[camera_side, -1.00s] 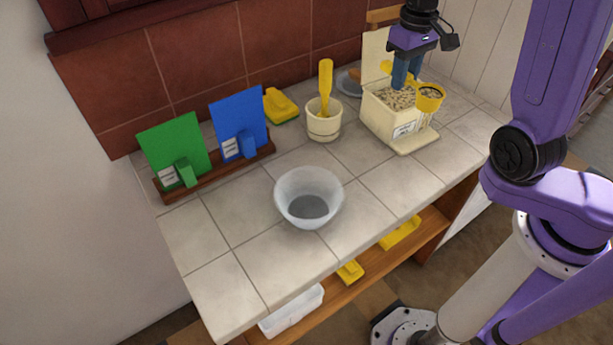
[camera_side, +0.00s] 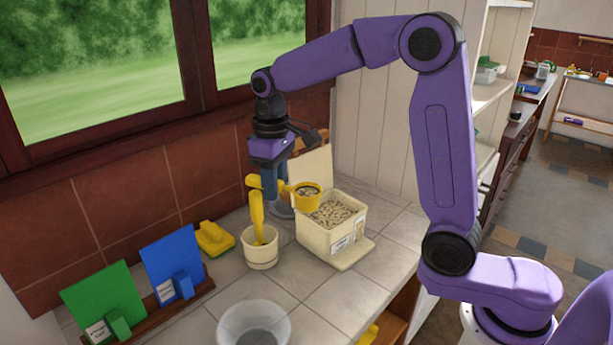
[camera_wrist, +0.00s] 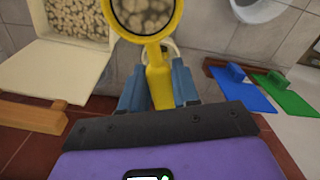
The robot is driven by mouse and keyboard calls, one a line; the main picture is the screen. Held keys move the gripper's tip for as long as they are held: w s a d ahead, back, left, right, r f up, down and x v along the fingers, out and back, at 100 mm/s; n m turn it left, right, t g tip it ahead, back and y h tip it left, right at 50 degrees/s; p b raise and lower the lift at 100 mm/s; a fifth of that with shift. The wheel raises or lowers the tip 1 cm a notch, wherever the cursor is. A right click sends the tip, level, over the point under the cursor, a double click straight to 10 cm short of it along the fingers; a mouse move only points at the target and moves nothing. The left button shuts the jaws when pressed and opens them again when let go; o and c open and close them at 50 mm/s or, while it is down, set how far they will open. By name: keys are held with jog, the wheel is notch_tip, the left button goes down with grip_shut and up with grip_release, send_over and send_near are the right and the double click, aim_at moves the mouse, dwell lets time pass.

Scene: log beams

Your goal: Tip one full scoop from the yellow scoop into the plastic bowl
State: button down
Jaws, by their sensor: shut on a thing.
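My gripper (camera_side: 279,198) is shut on the handle of the yellow scoop (camera_side: 307,195). The scoop is held roughly level above the counter, near the left side of the cream bin (camera_side: 322,241) of pellets. In the wrist view, the scoop's round cup (camera_wrist: 145,14) holds brown pellets, and its handle lies between my fingers (camera_wrist: 158,92). The cup is cut off by the top edge there. The translucent plastic bowl (camera_side: 254,330) stands on the counter at the bottom of the side view, partly cut off. The bowl also shows at the top of the wrist view (camera_wrist: 262,10).
A cream pot (camera_side: 260,252) with an upright yellow utensil stands between bin and bowl. A yellow sponge-like item (camera_side: 214,238) lies by the wall. Blue (camera_side: 173,262) and green (camera_side: 103,300) boards stand in a wooden rack at left. Counter between pot and bowl is clear.

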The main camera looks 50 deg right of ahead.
jog(key=s+a+n, duration=0.3)
jog(key=a+n, duration=0.1)
jog(key=a, duration=0.9)
jog(key=s+a+n, duration=0.3)
jog(key=s+a, duration=0.1)
jog(key=a, duration=0.8)
notch_tip(320, 180, down, 9)
jog(key=t+y, duration=0.2)
jog(key=y, duration=0.1)
jog(key=shift+d+r+y, duration=0.15)
jog(key=shift+d+y, duration=0.05)
jog(key=shift+y, duration=0.1)
jog(key=shift+r+t, duration=0.1)
jog(key=shift+t, duration=0.2)
jog(key=shift+s+d+r+y, duration=0.1)
jog(key=shift+r+y, duration=0.1)
jog(key=shift+y, duration=0.2)
jog(key=shift+s+d+r+t+y, duration=0.3)
jog(key=shift+d+r+t+y, duration=0.15)
jog(key=shift+r+t+y, duration=0.45)
dwell(0.4)
